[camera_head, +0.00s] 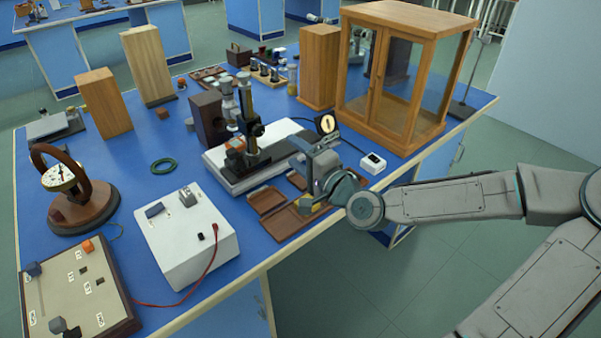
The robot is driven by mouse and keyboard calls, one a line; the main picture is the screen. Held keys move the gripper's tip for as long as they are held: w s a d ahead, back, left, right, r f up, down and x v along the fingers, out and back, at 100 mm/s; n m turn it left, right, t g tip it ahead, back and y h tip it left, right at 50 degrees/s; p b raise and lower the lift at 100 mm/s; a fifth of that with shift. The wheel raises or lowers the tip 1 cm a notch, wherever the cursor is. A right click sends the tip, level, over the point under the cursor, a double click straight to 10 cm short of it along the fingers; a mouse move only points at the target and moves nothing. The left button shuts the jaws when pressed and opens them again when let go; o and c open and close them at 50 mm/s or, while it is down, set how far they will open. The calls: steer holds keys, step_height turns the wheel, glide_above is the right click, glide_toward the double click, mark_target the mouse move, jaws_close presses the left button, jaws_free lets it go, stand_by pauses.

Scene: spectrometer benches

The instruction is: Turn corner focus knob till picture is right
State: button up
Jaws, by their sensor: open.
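A dark upright optical instrument (252,122) with a brass-coloured part stands on a pale slab (232,182) on the blue bench. A small round dark disc (326,124) with a bright yellowish picture stands just right of it. Its detail is too small to judge the sharpness. I cannot pick out the corner focus knob for certain; my gripper may hide it. My gripper (301,158) is open at the right side of the instrument, near the slab's right end. I cannot tell whether it touches anything.
A glass-fronted wooden cabinet (408,75) stands behind and right of my gripper. A small white box (373,162) lies near the bench's right edge. An open brown case (283,222) lies in front, beside a white box (186,236) with a red cable. Bare blue bench shows left of the instrument.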

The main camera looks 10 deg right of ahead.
steer(key=s+b, duration=0.1)
steer(key=b, duration=0.4)
steer(key=shift+s+d+f+b, duration=0.15)
steer(key=shift+s+f+b, duration=0.2)
steer(key=shift+s+b, duration=0.05)
steer(key=shift+r, duration=0.1)
